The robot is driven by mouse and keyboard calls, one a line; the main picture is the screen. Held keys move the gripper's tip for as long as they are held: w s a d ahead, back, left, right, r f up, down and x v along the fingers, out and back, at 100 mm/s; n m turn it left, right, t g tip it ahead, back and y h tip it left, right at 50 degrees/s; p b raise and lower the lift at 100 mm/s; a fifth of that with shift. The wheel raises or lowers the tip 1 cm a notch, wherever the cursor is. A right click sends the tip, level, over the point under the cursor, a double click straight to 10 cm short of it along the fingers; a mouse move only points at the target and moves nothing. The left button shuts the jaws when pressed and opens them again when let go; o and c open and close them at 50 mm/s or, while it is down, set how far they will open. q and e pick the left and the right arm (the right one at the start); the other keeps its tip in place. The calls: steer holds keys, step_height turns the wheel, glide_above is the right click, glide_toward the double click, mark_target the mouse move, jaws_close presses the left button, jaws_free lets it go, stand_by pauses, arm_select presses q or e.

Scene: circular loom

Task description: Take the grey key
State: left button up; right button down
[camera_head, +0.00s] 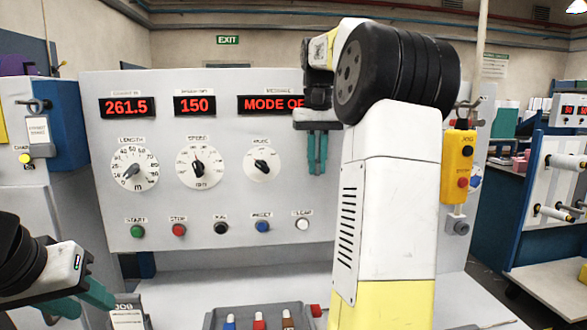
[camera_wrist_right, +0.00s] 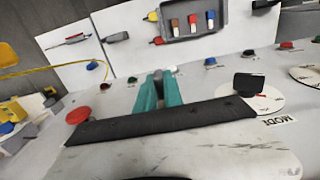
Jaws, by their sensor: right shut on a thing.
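My right gripper (camera_head: 317,168) points down in front of the grey control panel, right of the mode dial. In the right wrist view its teal fingers (camera_wrist_right: 158,82) are close together, with a small greyish piece between the tips. This seems to be the grey key, but it is mostly hidden by the fingers. My left gripper (camera_head: 84,300) is at the lower left, its teal fingers spread and nothing between them.
A grey tray (camera_wrist_right: 164,32) with blue, red and brown-ended pieces lies on the shelf below. The panel (camera_head: 225,225) carries dials, displays and a row of buttons. A yellow jog box (camera_head: 458,158) hangs at right. My right arm hides the panel's right part.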

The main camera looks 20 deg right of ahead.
steer(key=shift+s, duration=0.1)
stand_by(0.3)
steer(key=shift+s+a, duration=0.15)
steer(key=shift+s, duration=0.2)
steer(key=shift+s, duration=0.15)
steer(key=s, duration=0.2)
steer(key=s+a, duration=0.1)
steer(key=s, duration=0.1)
steer(key=shift+r, duration=0.1)
